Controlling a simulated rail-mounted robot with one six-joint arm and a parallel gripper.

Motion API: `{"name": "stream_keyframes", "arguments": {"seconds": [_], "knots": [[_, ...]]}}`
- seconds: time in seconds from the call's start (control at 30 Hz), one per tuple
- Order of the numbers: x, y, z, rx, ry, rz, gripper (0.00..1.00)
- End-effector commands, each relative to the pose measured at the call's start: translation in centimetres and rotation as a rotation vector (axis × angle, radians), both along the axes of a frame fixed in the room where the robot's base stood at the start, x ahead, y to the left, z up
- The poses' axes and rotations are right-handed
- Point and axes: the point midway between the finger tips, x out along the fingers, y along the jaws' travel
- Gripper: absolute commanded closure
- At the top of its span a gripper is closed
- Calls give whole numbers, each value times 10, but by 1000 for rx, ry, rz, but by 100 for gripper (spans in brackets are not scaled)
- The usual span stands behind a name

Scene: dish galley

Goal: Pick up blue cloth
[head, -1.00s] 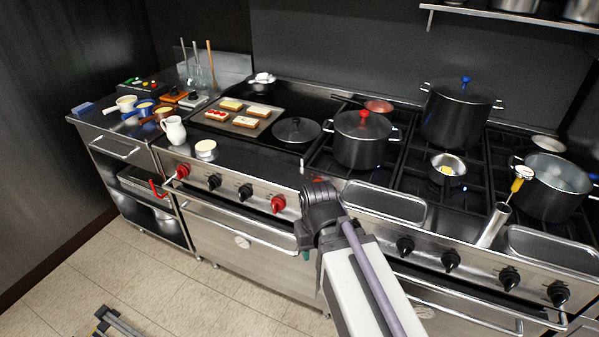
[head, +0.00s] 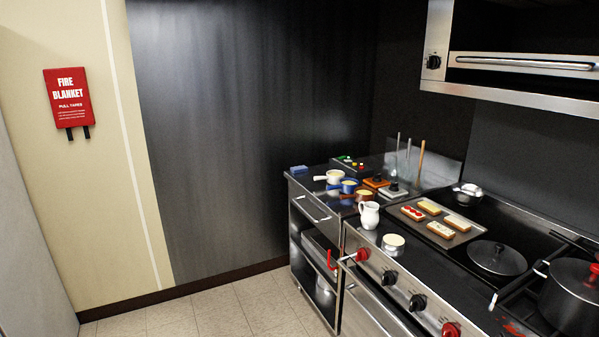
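A small, flat blue item (head: 299,169), which looks like the blue cloth, lies at the far left back corner of the steel counter (head: 320,207). It is small in the head view, so its folds and thickness cannot be made out. Nothing covers it, and a white pan (head: 335,177) stands a little to its right, apart from it. My gripper is out of the head view, so its opening and contents cannot be seen.
A blue pan (head: 349,186), a copper pan (head: 362,194) and a white jug (head: 369,215) stand along the counter. Tall upright tools (head: 408,152) rise behind. A tray (head: 437,219) holds toasts. A red fire blanket box (head: 67,98) hangs on the wall. The floor at left is clear.

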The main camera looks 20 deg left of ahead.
Motion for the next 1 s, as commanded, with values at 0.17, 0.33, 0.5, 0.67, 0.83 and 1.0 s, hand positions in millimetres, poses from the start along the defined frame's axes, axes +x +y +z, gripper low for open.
{"name": "stream_keyframes", "arguments": {"seconds": [0.17, 0.33, 0.5, 0.67, 0.83, 1.0], "knots": [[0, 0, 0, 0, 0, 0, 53], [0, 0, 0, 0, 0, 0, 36], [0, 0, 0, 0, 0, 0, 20], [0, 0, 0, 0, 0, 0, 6], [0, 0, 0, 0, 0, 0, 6], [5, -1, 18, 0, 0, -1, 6]]}}
